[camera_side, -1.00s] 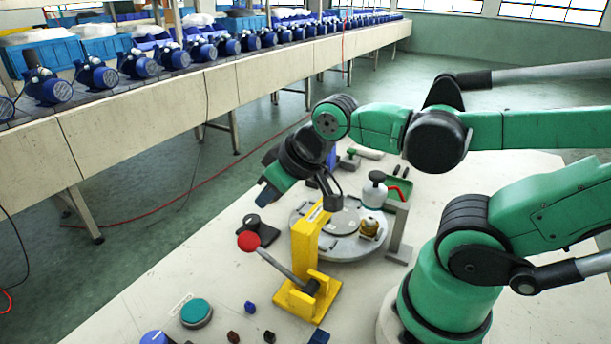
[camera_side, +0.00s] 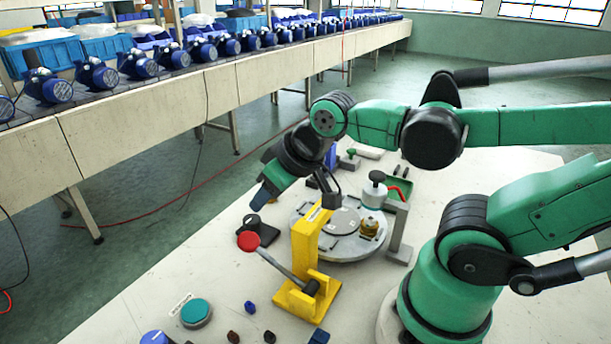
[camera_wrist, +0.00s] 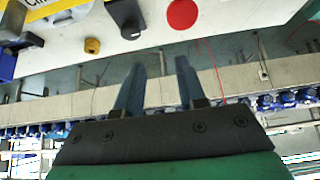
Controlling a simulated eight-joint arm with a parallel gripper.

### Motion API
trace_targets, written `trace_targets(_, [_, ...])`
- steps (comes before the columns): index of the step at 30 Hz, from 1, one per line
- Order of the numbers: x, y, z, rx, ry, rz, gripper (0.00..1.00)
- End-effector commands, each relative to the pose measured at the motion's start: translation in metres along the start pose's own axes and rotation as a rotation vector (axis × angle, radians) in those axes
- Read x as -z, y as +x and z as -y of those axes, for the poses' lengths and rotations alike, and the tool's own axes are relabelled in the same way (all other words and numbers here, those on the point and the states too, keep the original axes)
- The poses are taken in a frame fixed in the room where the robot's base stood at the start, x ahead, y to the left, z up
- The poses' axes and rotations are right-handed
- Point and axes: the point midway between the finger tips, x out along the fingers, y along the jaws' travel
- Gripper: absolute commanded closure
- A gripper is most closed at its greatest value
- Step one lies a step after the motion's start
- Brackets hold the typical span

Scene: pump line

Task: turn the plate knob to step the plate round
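The round grey plate (camera_side: 318,244) lies flat behind the yellow lever stand (camera_side: 305,255) in the side view, partly hidden by it. A black knob-like piece (camera_side: 252,221) stands on the table left of the plate; I cannot tell for sure whether it is the plate knob. My gripper (camera_side: 264,197) hangs above and left of the plate, tilted down, apart from everything. In the wrist view my gripper (camera_wrist: 160,64) shows two separated blue fingers with nothing between them. A small yellow knob (camera_wrist: 92,46) and a black piece (camera_wrist: 128,18) lie beyond the fingertips there.
The stand's lever has a red ball (camera_side: 248,241), also in the wrist view (camera_wrist: 182,13). A teal button (camera_side: 196,313) sits at front left. A conveyor of pumps (camera_side: 150,110) runs behind.

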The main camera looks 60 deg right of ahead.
Motion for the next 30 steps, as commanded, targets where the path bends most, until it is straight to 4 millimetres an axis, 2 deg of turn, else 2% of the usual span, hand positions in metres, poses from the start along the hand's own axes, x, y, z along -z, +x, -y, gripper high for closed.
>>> trace_targets(1, [0.003,0.001,-0.001,-0.003,0.019,0.015,0.49])
trace_targets(3, [0.009,0.003,-0.004,-0.010,0.066,0.054,0.29])
trace_targets(4, [0.013,0.005,-0.005,-0.015,0.094,0.075,0.23])
trace_targets(8, [0.028,0.018,-0.015,-0.047,0.243,0.193,0.23])
trace_targets(15, [0.044,0.061,-0.036,-0.140,0.530,0.410,0.23])
trace_targets(21, [0.042,0.094,-0.049,-0.214,0.695,0.534,0.23])
trace_targets(30, [0.032,0.117,-0.054,-0.245,0.753,0.577,0.23])
